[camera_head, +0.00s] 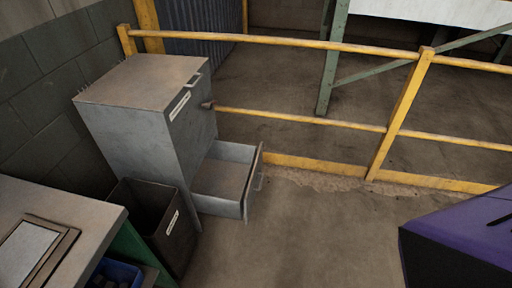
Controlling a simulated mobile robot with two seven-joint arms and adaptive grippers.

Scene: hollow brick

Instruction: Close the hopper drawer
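A grey metal cabinet (142,122) stands at the left, in front of the yellow railing. Its lower drawer (222,178) is pulled out toward the right and looks empty inside. A handle (258,182) sits on the outer face of that drawer. The upper drawer front (190,120) is flush with the cabinet and has its own handle and a white label. Neither of my grippers shows in the head view.
A dark bin (154,222) with a label stands close by the cabinet's near side. A workbench (75,215) fills the lower left, with a blue container (116,272) below. Yellow railing (405,105) runs behind. A purple object (465,243) is at the lower right. The middle floor is clear.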

